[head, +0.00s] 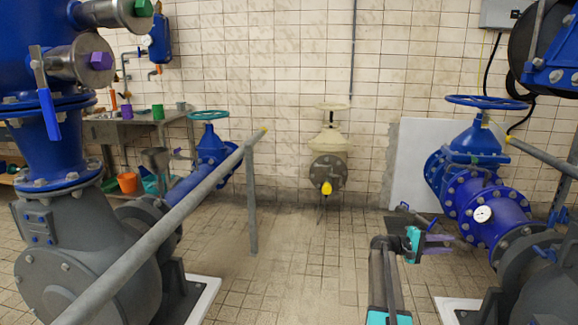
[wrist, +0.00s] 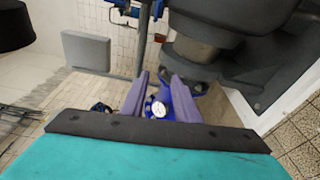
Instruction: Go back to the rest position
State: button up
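My gripper (head: 437,244) shows in the head view at the lower right, in front of the blue pipe with a white gauge (head: 482,214). In the wrist view my gripper (wrist: 159,82) has its two purple fingers spread apart. No held object shows between them. The blue pipe and a white gauge (wrist: 158,109) show behind the gap, and I see no contact with them. My arm reaches up from the bottom edge of the head view.
A blue valve with a handwheel (head: 486,102) stands at the right. A grey handrail (head: 165,225) crosses the left, in front of a large pump (head: 85,260). A workbench (head: 130,127) stands behind. The tiled floor (head: 300,260) in the middle is clear.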

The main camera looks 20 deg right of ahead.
jog(key=w+a+f+n+t+y+p, duration=0.25)
jog(key=a+f+p, duration=0.35)
jog(key=a, duration=0.7)
jog(key=w+a+f+n+t+y+p, duration=0.1)
jog(key=w+a+f+n+t+p, duration=0.2)
jog(key=a+f, duration=0.8)
jog(key=s+a+f+g+y+p, duration=0.1)
jog(key=s+a+f+p, duration=0.15)
jog(key=a, duration=0.55)
jog(key=s+a+f+y+p, duration=0.15)
jog(key=s+a+p, duration=0.25)
jog(key=a, duration=0.5)
jog(key=s+a+f+m+g+y+p, duration=0.1)
jog(key=s+a+y, duration=0.4)
jog(key=s+a, duration=0.7)
jog(key=s+a+f+m+g+y+p, duration=0.1)
jog(key=s+a+y+p, duration=0.3)
jog(key=s+a, duration=0.9)
jog(key=a+f+g+y, duration=0.1)
jog(key=a, duration=0.4)
jog(key=shift+s+a+f+p, duration=0.3)
jog(key=shift+f+p, duration=0.05)
jog(key=shift+p, duration=0.05)
